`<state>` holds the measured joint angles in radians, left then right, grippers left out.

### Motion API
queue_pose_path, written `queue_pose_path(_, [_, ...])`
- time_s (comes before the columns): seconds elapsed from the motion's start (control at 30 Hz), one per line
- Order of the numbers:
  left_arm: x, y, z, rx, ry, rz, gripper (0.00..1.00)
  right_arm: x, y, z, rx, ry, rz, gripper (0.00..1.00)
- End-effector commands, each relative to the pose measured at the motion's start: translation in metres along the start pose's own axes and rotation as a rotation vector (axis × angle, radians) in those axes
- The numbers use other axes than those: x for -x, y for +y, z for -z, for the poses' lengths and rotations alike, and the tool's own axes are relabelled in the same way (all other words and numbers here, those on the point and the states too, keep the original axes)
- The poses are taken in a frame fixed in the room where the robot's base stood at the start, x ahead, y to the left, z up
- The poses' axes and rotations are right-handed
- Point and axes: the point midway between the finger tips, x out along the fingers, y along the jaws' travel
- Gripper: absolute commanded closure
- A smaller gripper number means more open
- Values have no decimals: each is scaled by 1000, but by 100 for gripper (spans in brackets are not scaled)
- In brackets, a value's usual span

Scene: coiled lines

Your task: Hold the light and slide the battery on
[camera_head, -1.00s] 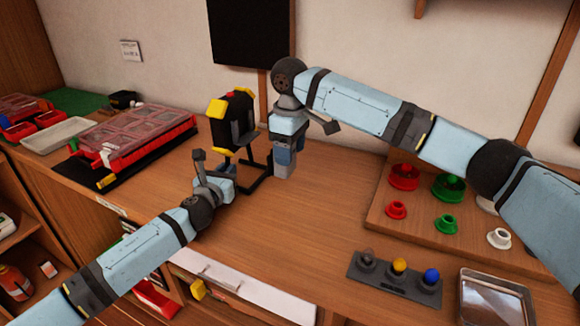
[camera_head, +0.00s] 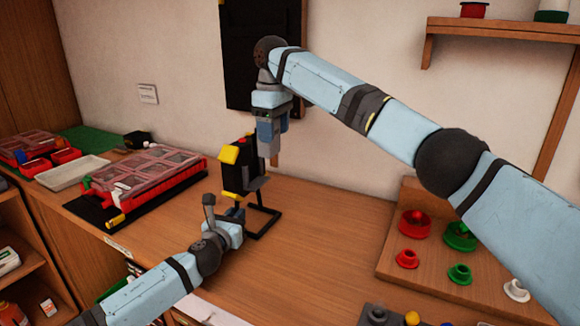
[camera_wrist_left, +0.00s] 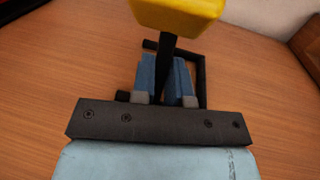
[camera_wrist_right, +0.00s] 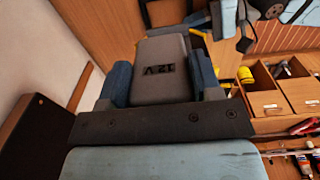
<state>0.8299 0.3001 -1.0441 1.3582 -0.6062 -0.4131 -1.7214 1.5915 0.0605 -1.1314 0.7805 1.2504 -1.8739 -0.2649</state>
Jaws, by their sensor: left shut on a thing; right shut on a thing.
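The light (camera_head: 229,155) is yellow and black, on a black frame stand (camera_head: 268,222) on the bench. My left gripper (camera_head: 236,214) is shut on its black post (camera_wrist_left: 166,70), low under the yellow head (camera_wrist_left: 178,12) in the left wrist view. My right gripper (camera_head: 271,130) is shut on the grey battery (camera_head: 275,150), held in the air just right of the light's upper part. The right wrist view shows the battery (camera_wrist_right: 160,68) marked 12 V between both fingers. Whether the battery touches the light cannot be told.
A red case with clear lids (camera_head: 150,180) lies left of the light on a black mat. A white tray (camera_head: 78,172) is farther left. A wooden board with red and green spools (camera_head: 414,223) stands right. Bench between is clear.

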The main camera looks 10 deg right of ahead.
Motion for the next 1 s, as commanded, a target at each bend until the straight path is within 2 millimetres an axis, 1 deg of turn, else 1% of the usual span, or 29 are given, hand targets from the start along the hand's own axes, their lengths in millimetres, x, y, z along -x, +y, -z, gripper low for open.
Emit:
queue_pose_path(0.03, [0, 0, 1, 0, 1, -1, 100, 14, -1, 9, -1, 0, 1, 80])
queue_pose_path(0.1, [0, 0, 1, 0, 2, -1, 100, 27, -1, 15, 1, -4, 5, 80])
queue_pose_path(0.2, [0, 0, 1, 0, 2, -1, 100, 40, -2, 21, 4, -9, 10, 80])
queue_pose_path(0.37, [0, 0, 1, 0, 1, -1, 100, 47, -3, 25, 6, -13, 14, 80])
queue_pose_path(0.47, [0, 0, 1, 0, 2, -1, 100, 44, -3, 25, 7, -14, 15, 80])
queue_pose_path(0.9, [0, 0, 1, 0, 2, -1, 100, 4, -3, 23, 6, -14, 14, 80])
queue_pose_path(1.0, [0, 1, 1, 0, 2, -1, 100, -2, -3, 24, 7, -13, 15, 80])
